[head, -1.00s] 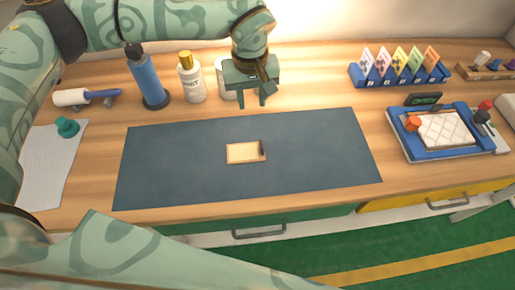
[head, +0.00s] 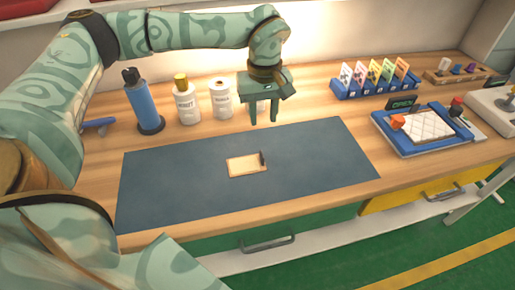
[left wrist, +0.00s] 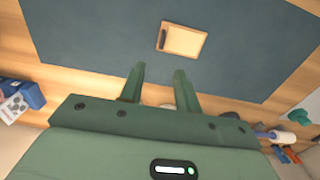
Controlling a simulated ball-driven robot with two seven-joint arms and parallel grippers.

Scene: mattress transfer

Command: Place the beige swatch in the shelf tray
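A small beige rectangular piece (head: 244,166) with a dark tab at its right end lies flat on the dark blue-grey mat (head: 180,180); I take it for the beige swatch. It also shows in the left wrist view (left wrist: 184,41), beyond the fingertips. My left gripper (head: 263,120) is open and empty, above the back edge of the mat and apart from the swatch. Its two fingers stand apart in the left wrist view (left wrist: 158,72). My right gripper is not in view. I cannot make out a shelf tray.
A blue bottle (head: 145,106) and white bottles (head: 187,104) stand behind the mat at left. A blue rack of colored cards (head: 372,88) is at back right. A blue tray (head: 408,146) with a white quilted pad lies to the right. The mat around the swatch is clear.

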